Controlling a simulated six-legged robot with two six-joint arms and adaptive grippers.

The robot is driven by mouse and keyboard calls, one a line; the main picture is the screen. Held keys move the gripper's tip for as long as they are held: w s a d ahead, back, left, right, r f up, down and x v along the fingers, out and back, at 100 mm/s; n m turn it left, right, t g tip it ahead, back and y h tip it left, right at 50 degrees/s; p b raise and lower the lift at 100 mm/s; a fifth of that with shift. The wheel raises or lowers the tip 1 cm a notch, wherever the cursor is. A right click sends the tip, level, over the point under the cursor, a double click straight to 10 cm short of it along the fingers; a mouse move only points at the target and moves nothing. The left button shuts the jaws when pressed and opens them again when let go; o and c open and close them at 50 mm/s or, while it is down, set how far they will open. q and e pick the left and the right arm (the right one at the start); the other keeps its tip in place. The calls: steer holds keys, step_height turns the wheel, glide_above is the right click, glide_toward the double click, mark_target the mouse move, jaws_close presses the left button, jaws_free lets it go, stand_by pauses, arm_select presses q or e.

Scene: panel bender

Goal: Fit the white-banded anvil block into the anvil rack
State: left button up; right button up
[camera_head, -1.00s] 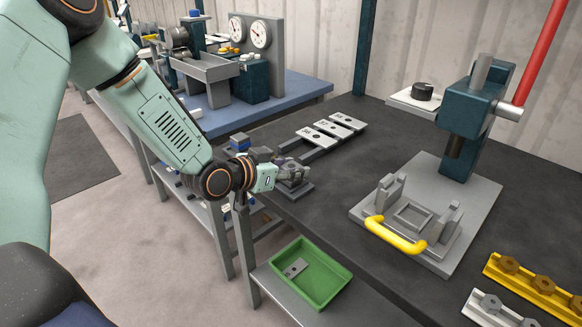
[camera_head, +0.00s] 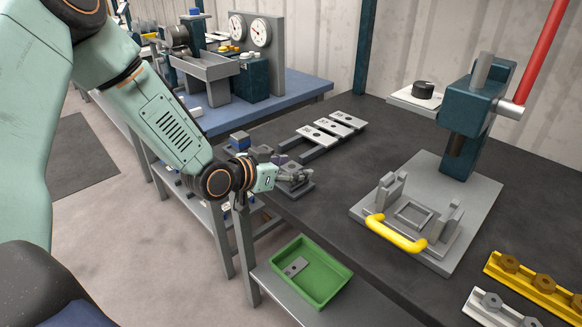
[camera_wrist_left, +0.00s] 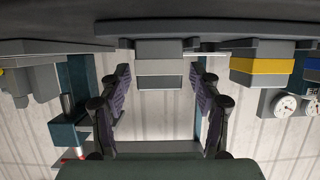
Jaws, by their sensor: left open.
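My left gripper (camera_head: 294,174) is over the left edge of the dark bench, and its wrist hides part of what stands behind it. In the left wrist view, which looks upside down, the left gripper (camera_wrist_left: 157,108) has its two fingers wide apart. A grey block with a pale band (camera_wrist_left: 160,67), apparently the white-banded anvil block, shows between and beyond the fingers, with no clear contact. A grey block base (camera_head: 298,190) shows below the gripper in the head view. I cannot make out the anvil rack for certain. My right gripper is not in view.
A press (camera_head: 470,120) with a yellow-handled fixture (camera_head: 397,235) stands on the right. A green tray (camera_head: 335,290) sits lower.

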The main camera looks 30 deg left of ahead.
mark_target(290, 168)
arm_select(q)
steer(key=shift+s, duration=0.1)
steer(key=shift+v, duration=1.8)
steer(key=shift+s+a+r, duration=0.2)
steer(key=shift+s+r, duration=0.15)
steer(key=shift+s, duration=0.15)
steer(key=shift+s+a+r, duration=0.2)
steer(key=shift+s+a, duration=0.25)
steer(key=shift+s, duration=0.05)
steer(key=shift+s+d+r, duration=0.1)
steer(key=shift+s+r, duration=0.15)
steer(key=shift+s, duration=0.3)
